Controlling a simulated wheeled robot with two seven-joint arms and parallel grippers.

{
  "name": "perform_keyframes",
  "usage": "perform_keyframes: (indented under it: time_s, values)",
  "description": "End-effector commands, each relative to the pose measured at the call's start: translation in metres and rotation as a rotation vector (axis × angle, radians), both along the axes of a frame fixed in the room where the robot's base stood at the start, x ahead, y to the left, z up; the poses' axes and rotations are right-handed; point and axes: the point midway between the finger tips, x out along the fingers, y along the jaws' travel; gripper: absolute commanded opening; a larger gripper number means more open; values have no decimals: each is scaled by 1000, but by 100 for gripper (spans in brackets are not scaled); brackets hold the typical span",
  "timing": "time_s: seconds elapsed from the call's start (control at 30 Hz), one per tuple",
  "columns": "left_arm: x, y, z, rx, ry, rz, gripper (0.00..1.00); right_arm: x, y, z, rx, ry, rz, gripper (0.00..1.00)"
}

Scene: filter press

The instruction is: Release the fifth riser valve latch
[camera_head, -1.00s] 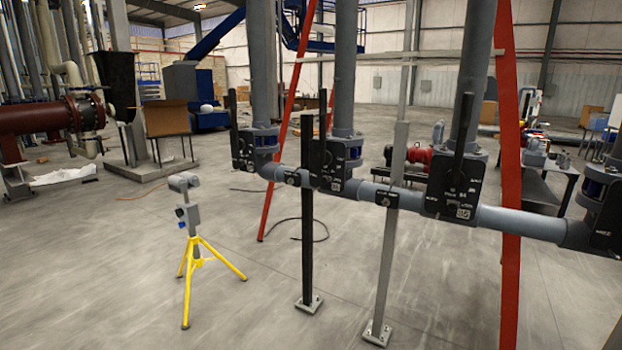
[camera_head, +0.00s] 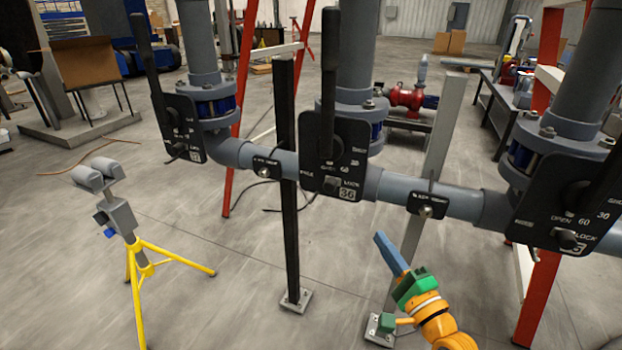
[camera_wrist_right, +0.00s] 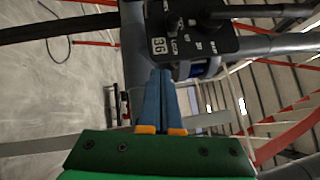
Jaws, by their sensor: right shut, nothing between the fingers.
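Three black valve plates with upright black levers show in the head view: a left plate (camera_head: 181,130), a middle plate marked 36 (camera_head: 335,160) and a right plate (camera_head: 575,205). Which one is the fifth, I cannot tell. The middle plate has a small latch knob (camera_head: 332,184) by the word LOCK, and its lever (camera_head: 329,75) stands upright. My right gripper (camera_head: 380,238) is shut and empty, below and right of the middle plate, apart from it. In the wrist view its blue fingers (camera_wrist_right: 163,75) lie together, pointing towards the plate marked 36 (camera_wrist_right: 200,32). My left gripper is out of view.
A grey horizontal pipe (camera_head: 392,188) joins the risers. A dark post (camera_head: 287,200) and a grey post (camera_head: 436,140) support it. A yellow tripod stand (camera_head: 143,262) is at left. Red ladder-like legs (camera_head: 237,110) stand behind.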

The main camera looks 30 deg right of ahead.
Motion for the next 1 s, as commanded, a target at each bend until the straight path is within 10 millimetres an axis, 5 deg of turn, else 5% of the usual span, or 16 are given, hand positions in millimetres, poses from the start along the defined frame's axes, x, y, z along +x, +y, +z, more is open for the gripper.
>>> perform_keyframes:
  time_s: [0.47,1.0]
  values:
    - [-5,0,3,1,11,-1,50,7,0,10,23,-23,7,0]
    - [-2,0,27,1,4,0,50,111,1,34,25,-21,7,0]
